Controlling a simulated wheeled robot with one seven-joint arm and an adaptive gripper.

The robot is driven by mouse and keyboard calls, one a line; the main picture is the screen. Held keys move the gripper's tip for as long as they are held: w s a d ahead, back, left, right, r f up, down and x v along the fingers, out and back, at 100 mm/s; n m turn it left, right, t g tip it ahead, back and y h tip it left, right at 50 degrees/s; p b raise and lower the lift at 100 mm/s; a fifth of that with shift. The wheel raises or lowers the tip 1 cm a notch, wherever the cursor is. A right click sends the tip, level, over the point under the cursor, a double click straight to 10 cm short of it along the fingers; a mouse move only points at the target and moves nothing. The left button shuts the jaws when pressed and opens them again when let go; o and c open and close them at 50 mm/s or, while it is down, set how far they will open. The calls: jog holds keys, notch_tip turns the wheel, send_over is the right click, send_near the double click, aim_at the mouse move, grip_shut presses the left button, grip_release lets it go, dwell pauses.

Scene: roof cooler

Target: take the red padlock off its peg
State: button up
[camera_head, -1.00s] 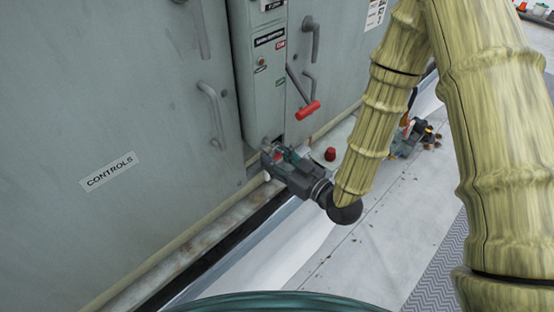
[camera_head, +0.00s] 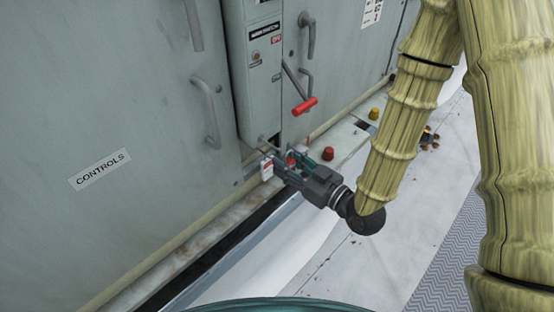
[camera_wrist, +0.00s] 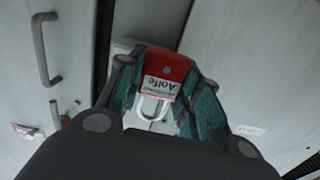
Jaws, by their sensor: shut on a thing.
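The red padlock (camera_wrist: 168,65) is between the two fingers of my gripper (camera_wrist: 165,88) in the wrist view. It bears a white label reading "Aoife", and its pale shackle (camera_wrist: 150,108) points towards my palm. In the head view my gripper (camera_head: 284,161) is shut on it, just out from the foot of the grey cabinet, and a bit of red (camera_head: 291,158) shows between the fingers. A peg inside the shackle cannot be made out. A white and red tag (camera_head: 267,169) hangs just left of my fingertips.
A red-gripped lever (camera_head: 305,106) sticks out of the cabinet (camera_head: 150,100) above my gripper. A red knob (camera_head: 328,153) and a yellow knob (camera_head: 374,113) stand on the ledge to the right. The pale floor at right is mostly bare.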

jog(key=v, duration=0.4)
jog(key=shift+r, duration=0.1)
jog(key=shift+s+d+p, duration=0.5)
jog(key=shift+d+p, duration=0.05)
jog(key=shift+p, duration=0.55)
jog(key=p, duration=0.6)
send_near(292, 165)
jog(key=shift+v, duration=0.85)
jog(key=shift+s+a+r, duration=0.1)
jog(key=shift+r, duration=0.2)
jog(key=shift+s, duration=0.1)
jog(key=p+v, duration=0.3)
jog(key=v, duration=0.4)
jog(key=shift+s+f, duration=0.1)
jog(key=shift+f, duration=0.1)
